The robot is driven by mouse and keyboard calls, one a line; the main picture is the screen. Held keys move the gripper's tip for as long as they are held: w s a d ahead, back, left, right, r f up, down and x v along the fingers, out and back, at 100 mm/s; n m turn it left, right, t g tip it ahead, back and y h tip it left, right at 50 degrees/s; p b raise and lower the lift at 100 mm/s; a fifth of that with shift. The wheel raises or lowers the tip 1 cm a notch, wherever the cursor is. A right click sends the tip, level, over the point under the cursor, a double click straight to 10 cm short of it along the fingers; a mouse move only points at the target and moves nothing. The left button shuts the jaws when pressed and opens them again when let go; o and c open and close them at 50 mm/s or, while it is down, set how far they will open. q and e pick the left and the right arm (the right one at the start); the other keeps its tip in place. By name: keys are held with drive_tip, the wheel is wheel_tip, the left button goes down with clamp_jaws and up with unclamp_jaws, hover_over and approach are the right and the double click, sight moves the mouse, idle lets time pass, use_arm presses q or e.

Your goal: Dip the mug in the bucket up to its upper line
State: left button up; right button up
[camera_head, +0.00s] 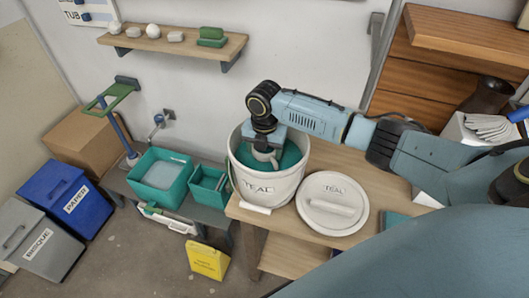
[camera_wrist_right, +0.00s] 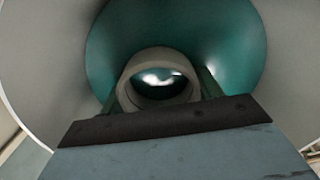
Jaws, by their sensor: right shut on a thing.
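The white bucket (camera_head: 262,183) is labelled TEAL and stands on the wooden table. Teal glaze (camera_head: 291,156) shows inside it. My right gripper (camera_head: 266,150) points down into the bucket and is shut on the pale grey mug (camera_head: 265,157). In the right wrist view the mug's round rim (camera_wrist_right: 158,58) faces the camera, with teal glaze (camera_wrist_right: 225,45) around it. The mug's lower part is hidden, and I cannot see its upper line or tell how deep it sits. My left gripper is not in view.
The bucket's lid (camera_head: 333,207) lies on the table (camera_head: 388,190) to the right of the bucket. Teal tubs (camera_head: 159,190) stand on a low bench at left. A wall shelf (camera_head: 172,42) holds small items. A yellow sign (camera_head: 208,261) stands on the floor.

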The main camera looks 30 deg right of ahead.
wheel_tip(320, 180, up, 3)
drive_tip(key=p, duration=0.2)
drive_tip(key=shift+p, duration=0.35)
drive_tip(key=shift+r+p, duration=0.6)
drive_tip(key=shift+r, duration=2.05)
wheel_tip(320, 180, up, 10)
drive_tip(key=shift+f, duration=0.15)
